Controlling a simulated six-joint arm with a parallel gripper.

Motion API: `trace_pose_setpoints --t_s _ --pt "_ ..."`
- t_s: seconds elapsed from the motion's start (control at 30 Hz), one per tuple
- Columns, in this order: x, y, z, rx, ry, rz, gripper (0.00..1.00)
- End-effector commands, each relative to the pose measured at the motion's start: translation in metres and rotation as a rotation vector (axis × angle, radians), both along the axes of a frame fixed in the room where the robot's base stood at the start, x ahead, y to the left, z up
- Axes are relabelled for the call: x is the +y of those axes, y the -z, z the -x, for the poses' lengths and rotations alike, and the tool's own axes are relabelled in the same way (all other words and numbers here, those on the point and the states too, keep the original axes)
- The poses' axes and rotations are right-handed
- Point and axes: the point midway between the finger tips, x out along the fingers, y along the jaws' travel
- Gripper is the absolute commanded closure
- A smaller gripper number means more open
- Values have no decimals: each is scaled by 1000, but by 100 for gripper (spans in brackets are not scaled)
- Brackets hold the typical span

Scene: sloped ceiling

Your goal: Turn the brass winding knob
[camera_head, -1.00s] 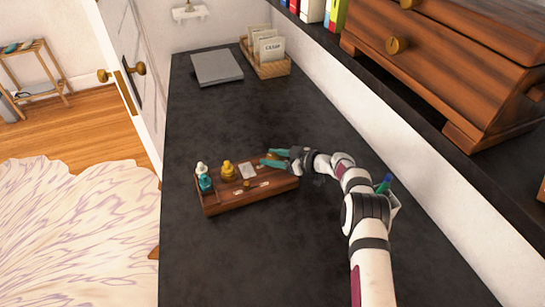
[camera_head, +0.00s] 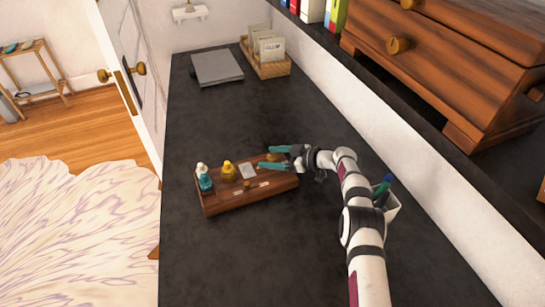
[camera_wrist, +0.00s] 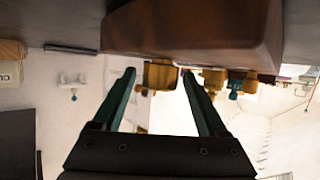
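A low wooden box (camera_head: 235,203) stands on the dark counter, with bottles and small fittings on top. A brass knob (camera_head: 273,157) sits near its right end. My gripper (camera_head: 265,156) reaches in from the right, its two teal fingers apart, one on either side of the knob. In the wrist view, which looks upside down, the brass knob (camera_wrist: 160,75) shows between the open fingertips (camera_wrist: 159,78), with a visible gap on both sides. The box (camera_wrist: 195,30) fills the top of that view. I cannot tell whether the knob lies fully between the fingers in depth.
A pen cup (camera_head: 391,206) stands right beside my arm. A grey laptop-like slab (camera_head: 216,67) and a card tray (camera_head: 267,68) lie at the back. The counter's middle is clear.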

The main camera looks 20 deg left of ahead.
Motion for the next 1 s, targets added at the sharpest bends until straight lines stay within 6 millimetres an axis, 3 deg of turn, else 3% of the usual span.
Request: trace_pose_setpoints --t_s 0.37,0.73,1.0 --pt "-10 -4 -1 1 3 1 24" --pt "-91 -38 3 0 3 1 24" --pt "-112 -46 4 0 1 0 24"
